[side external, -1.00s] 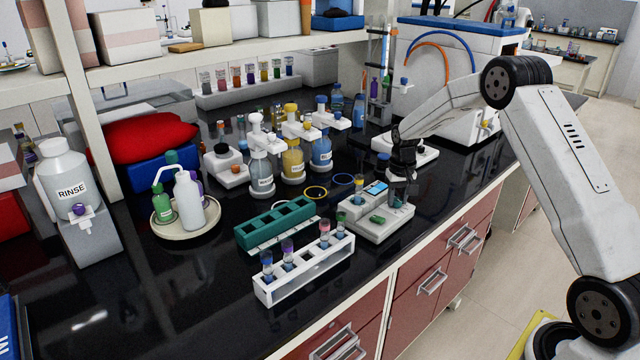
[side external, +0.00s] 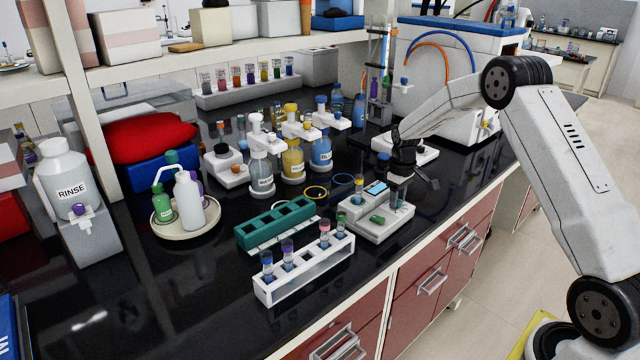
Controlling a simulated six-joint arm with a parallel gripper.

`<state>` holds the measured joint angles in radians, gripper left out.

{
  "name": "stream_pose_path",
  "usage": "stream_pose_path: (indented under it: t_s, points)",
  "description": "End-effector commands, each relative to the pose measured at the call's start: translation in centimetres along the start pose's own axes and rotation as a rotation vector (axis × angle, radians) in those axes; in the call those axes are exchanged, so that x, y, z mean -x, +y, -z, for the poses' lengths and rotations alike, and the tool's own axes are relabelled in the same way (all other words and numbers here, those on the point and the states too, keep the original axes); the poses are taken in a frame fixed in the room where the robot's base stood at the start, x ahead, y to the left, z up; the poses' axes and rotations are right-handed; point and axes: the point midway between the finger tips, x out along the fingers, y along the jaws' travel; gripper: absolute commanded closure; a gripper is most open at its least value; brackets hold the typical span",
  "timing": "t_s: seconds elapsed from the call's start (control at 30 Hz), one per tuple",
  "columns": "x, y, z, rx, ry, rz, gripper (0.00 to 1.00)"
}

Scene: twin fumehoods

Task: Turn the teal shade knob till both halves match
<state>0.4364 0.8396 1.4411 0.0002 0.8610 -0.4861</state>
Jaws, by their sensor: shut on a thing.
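A pale grey comparator unit (side external: 362,228) sits near the bench's front edge. My gripper (side external: 400,185) points down over the unit's right rear part and is shut. A small bluish-teal piece (side external: 397,202) shows just under its fingers. The fingers hide most of what they hold, which seems to be the teal shade knob. The two display halves are too small here to compare their shades.
A white rack (side external: 305,281) with several tubes and a teal rack (side external: 262,235) stand left of the unit. Behind are pump bottles (side external: 292,165) and a blue-capped tube (side external: 383,165). Black benchtop is clear at the front left.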

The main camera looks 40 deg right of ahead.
Motion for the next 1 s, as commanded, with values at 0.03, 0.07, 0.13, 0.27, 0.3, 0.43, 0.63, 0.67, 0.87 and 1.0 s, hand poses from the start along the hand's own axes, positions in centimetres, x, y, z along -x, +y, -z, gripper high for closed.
stream_pose_path:
  t_s: [0.03,0.07,0.13,0.27,0.3,0.43,0.63,0.67,0.87,1.0]
  points:
    - [0.06,0.01,0.00,0.022,0.000,0.000,1.00]
    - [0.06,0.02,0.00,0.035,0.000,0.000,1.00]
    - [0.07,0.01,0.00,0.059,0.000,0.000,1.00]
    - [0.07,0.02,0.00,0.086,0.000,0.000,1.00]
    - [0.07,0.02,0.00,0.091,0.000,0.000,1.00]
    - [0.07,0.02,0.00,0.095,0.000,-0.001,1.00]
    - [0.07,0.02,0.01,0.094,0.000,-0.001,1.00]
    - [0.07,0.02,0.01,0.094,0.000,-0.001,1.00]
    - [0.05,0.02,0.01,0.093,0.000,-0.001,0.25]
    - [0.03,0.01,0.00,0.093,0.000,0.000,0.25]
